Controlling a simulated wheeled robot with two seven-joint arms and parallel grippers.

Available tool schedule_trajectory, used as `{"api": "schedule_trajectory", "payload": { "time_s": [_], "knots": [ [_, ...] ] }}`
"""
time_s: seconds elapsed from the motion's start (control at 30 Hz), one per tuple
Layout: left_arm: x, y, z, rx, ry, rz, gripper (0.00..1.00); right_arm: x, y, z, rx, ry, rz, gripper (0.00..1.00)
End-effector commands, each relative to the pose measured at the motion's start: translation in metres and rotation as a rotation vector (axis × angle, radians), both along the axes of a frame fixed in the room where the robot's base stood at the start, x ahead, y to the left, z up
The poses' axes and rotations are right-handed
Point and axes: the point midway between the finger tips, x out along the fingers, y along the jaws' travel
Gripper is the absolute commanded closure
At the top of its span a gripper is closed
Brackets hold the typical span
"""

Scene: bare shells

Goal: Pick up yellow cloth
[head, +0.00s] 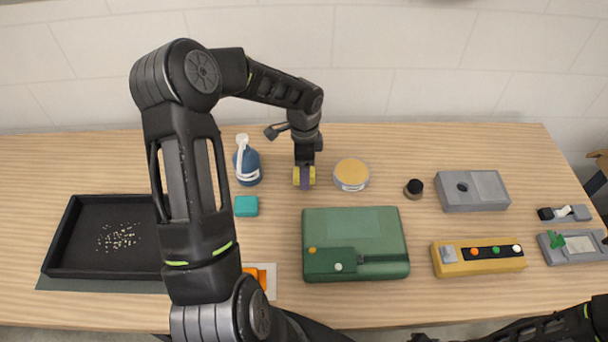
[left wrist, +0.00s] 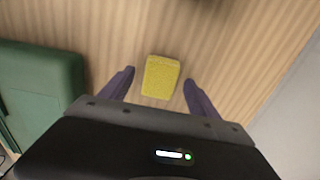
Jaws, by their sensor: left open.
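The yellow cloth (left wrist: 160,77) is a small folded block lying on the wooden table. In the left wrist view it sits between the two spread fingers of my left gripper (left wrist: 159,88), with a gap on each side. In the head view the cloth (head: 297,176) is mostly hidden by my left gripper (head: 304,180), which points down over it. The left gripper is open and empty. My right arm shows only in part at the lower right corner, and its gripper is not visible.
A blue bottle (head: 247,166) stands left of the cloth and a round yellow-topped tin (head: 351,174) close on its right. A green case (head: 384,222) lies in front. A teal block (head: 246,206) and a black tray (head: 60,238) are further left. The wall is behind.

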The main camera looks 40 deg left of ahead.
Motion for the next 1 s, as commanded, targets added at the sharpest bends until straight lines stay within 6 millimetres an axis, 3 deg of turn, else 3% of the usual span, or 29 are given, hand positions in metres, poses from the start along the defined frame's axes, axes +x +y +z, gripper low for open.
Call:
{"api": "schedule_trajectory", "payload": {
  "time_s": [0.1, 0.7, 1.0],
  "knots": [
    [-0.0004, 0.0, -0.0094, 0.0, 0.001, 0.0, 0.29, -0.0002, 0.0004, -0.0021, 0.001, 0.0, 0.0, 0.64],
    [-0.0001, 0.0001, -0.0089, 0.0, 0.0, 0.0, 0.3, -0.0002, 0.0004, -0.0018, 0.001, 0.0, 0.0, 0.64],
    [-0.0001, 0.0001, -0.0089, 0.0, 0.0, 0.0, 0.54, -0.0002, 0.0004, -0.0018, 0.001, 0.0, 0.0, 0.64]
  ]
}}
